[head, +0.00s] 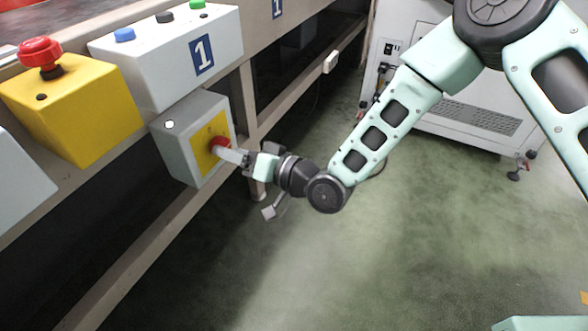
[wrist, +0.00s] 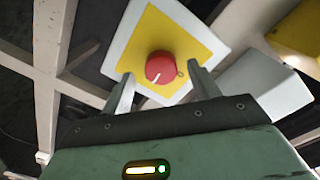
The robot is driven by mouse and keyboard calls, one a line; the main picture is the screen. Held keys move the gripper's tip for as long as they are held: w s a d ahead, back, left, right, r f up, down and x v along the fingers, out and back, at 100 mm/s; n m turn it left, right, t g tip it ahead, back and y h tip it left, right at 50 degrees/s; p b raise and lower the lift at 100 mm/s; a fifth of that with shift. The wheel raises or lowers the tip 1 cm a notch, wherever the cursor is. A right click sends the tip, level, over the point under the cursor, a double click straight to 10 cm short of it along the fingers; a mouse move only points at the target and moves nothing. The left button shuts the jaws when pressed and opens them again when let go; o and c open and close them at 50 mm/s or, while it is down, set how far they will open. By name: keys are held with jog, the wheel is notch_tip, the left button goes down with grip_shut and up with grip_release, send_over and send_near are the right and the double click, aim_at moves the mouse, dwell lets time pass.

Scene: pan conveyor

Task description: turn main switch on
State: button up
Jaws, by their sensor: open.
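The main switch is a red rotary knob (wrist: 160,67) with a white mark, on a yellow plate (wrist: 190,42) on the front of a grey box (head: 178,145). In the head view the red knob (head: 219,143) is partly hidden by my gripper (head: 228,154). In the wrist view my gripper (wrist: 163,88) is open. Its fingers stand to the left and right of the knob, with a gap visible on each side. I cannot tell whether the fingertips reach past the knob's front face.
A yellow box with a red emergency button (head: 40,52) and a white box (head: 170,50) with blue, black and green buttons, marked 1, sit above the switch box. Beige frame rails (head: 160,235) run beside and below it. The green floor (head: 400,240) on the right is clear.

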jog(key=p+v, duration=0.3)
jog(key=v, duration=1.2)
jog(key=shift+d, duration=0.35)
jog(key=shift+s, duration=0.1)
jog(key=s+d+r+n+g+h+p, duration=0.25)
jog(key=s+d+r+g+h, duration=0.45)
jog(key=s+d+r+h, duration=0.85)
notch_tip(320, 180, up, 32)
jog(key=p, duration=3.2)
jog(key=shift+a, duration=0.3)
jog(key=shift+f, duration=0.1)
